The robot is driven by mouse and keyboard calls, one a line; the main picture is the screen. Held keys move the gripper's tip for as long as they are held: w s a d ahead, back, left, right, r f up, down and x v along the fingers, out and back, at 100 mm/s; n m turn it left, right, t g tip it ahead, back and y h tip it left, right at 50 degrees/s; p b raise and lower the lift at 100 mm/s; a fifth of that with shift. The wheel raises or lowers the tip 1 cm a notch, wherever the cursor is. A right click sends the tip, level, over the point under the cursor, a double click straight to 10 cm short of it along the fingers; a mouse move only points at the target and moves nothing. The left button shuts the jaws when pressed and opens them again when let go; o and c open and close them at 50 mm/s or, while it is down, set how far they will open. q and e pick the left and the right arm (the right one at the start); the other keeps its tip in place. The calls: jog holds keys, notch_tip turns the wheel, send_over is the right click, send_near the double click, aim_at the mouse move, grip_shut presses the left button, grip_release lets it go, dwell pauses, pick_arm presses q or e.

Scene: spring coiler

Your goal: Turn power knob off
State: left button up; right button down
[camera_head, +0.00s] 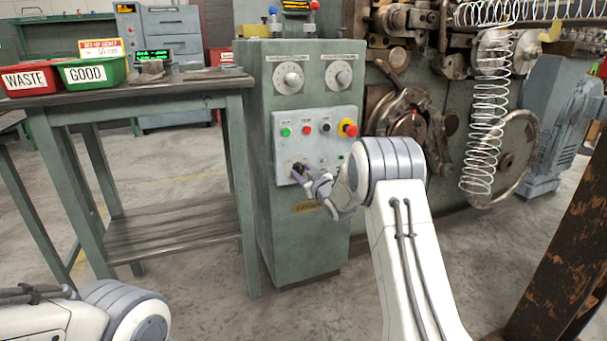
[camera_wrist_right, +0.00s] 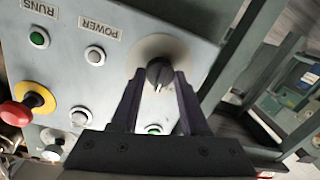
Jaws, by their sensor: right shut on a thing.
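The power knob (camera_wrist_right: 159,72) is a small black round knob with a pale pointer line on a round light plate. It sits low on the control panel (camera_head: 327,122) of the green-grey cabinet. In the wrist view its pointer line runs toward the bottom of the picture. My right gripper (camera_wrist_right: 159,80) has its two dark fingers on either side of the knob, shut on it. In the head view the right gripper (camera_head: 302,171) reaches the lower left of the panel and mostly hides the knob. My left gripper is not in view; only part of that arm shows at lower left.
A red-and-yellow emergency button (camera_head: 349,128) and a green button (camera_head: 286,132) sit above on the panel. Two dials (camera_head: 288,76) are higher up. A table (camera_head: 140,92) with red and green bins stands left. The coiling machine with a hanging spring (camera_head: 488,120) stands right.

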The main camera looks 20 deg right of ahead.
jog(key=n+b, duration=0.1)
jog(key=n, duration=0.2)
jog(key=shift+a+n+h+b, duration=0.1)
jog(key=shift+n+h+b, duration=0.4)
jog(key=shift+n+b, duration=1.25)
jog(key=shift+n+p, duration=0.3)
jog(key=shift+n, duration=0.25)
jog(key=shift+c, duration=2)
grip_release()
